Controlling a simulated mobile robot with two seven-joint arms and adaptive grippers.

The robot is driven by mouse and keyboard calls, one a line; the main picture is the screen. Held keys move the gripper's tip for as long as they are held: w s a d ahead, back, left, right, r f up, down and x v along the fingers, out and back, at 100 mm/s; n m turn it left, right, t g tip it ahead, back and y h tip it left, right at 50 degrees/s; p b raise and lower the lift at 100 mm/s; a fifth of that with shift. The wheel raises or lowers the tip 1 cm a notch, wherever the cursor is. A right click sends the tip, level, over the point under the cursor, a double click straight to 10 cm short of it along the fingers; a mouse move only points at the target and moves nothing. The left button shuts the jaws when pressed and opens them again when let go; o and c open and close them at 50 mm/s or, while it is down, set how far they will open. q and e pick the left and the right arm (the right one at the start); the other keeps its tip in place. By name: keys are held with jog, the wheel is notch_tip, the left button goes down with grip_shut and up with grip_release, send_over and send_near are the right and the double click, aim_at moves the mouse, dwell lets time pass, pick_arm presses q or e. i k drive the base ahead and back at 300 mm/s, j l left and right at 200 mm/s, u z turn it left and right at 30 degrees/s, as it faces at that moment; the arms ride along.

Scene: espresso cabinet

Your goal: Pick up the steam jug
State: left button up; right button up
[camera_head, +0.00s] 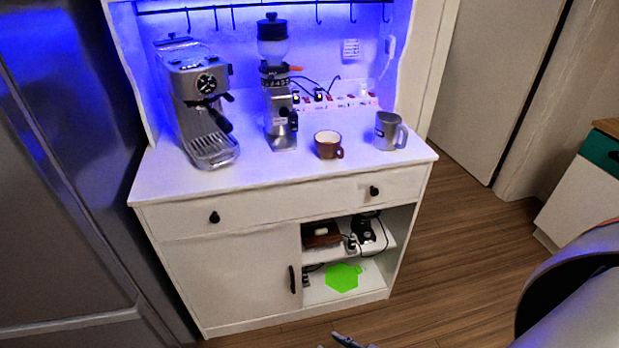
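The steam jug (388,131) is a grey metal jug standing upright on the white countertop, near its right end. Its handle points right. A brown cup (327,145) stands to its left, apart from it. What looks like the tip of my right gripper (352,342) just shows at the bottom edge, in front of the cabinet and far below the jug. Too little of it shows to tell whether it is open or shut. My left gripper is not in view.
An espresso machine (197,105) and a grinder (277,95) stand further left on the cabinet top (255,173). A power strip (345,102) with cables lies behind the cup. Hooks hang above. The counter's front right corner is clear. Open shelves below hold small items.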

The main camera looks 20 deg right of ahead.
aim_at(388, 126)
jog(key=z, duration=1.3)
